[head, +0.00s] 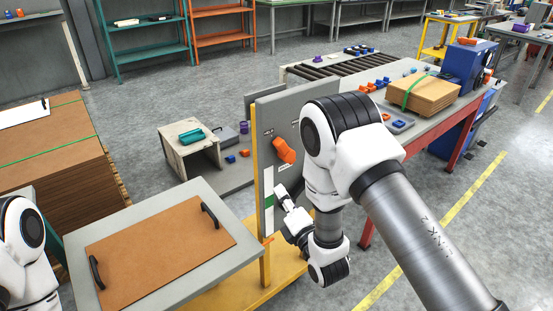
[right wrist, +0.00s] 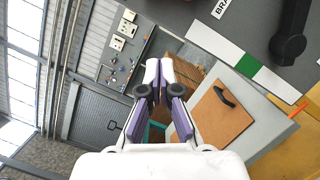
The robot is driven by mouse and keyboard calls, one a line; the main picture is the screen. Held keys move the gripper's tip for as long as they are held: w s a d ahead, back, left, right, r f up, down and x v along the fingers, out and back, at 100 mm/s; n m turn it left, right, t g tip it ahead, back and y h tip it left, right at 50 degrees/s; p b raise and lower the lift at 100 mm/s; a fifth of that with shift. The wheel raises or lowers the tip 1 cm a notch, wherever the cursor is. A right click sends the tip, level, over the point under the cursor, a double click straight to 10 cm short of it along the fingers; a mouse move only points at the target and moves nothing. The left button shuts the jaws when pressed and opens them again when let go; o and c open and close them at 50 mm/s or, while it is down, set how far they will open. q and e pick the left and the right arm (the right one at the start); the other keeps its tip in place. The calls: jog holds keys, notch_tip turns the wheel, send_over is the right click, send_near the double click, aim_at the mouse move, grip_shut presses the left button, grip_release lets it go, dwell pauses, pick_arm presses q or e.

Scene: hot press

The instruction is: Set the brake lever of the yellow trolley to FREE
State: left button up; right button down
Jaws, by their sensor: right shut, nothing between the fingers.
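The yellow trolley (head: 258,283) carries an upright grey panel with a yellow post. An orange lever (head: 284,148) sits on the panel's upper part and slants down to the right. Below it is a white strip with a green section (head: 268,208). In the right wrist view the strip (right wrist: 251,69) shows beside a dark lever-like part (right wrist: 290,38) and a partly cut-off "BRA" label. My right gripper (head: 281,191) is close to the panel below the orange lever; its fingers (right wrist: 159,66) are shut and empty. I cannot tell whether it touches the panel. My left gripper is out of view.
A grey table with a brown board and black handles (head: 155,253) stands left of the panel. A stack of brown boards (head: 60,160) is at the far left.

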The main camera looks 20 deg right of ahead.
jog(key=p, duration=0.2)
send_near(271, 149)
jog(key=w+a, duration=0.3)
jog(key=a, duration=0.1)
jog(key=w+d+p, duration=0.1)
jog(key=d, duration=0.2)
jog(key=shift+w+r+p, duration=0.4)
jog(key=shift+d, duration=0.35)
jog(key=shift+a, duration=0.1)
jog(key=shift+w+a, duration=0.1)
jog(key=shift+r, duration=0.1)
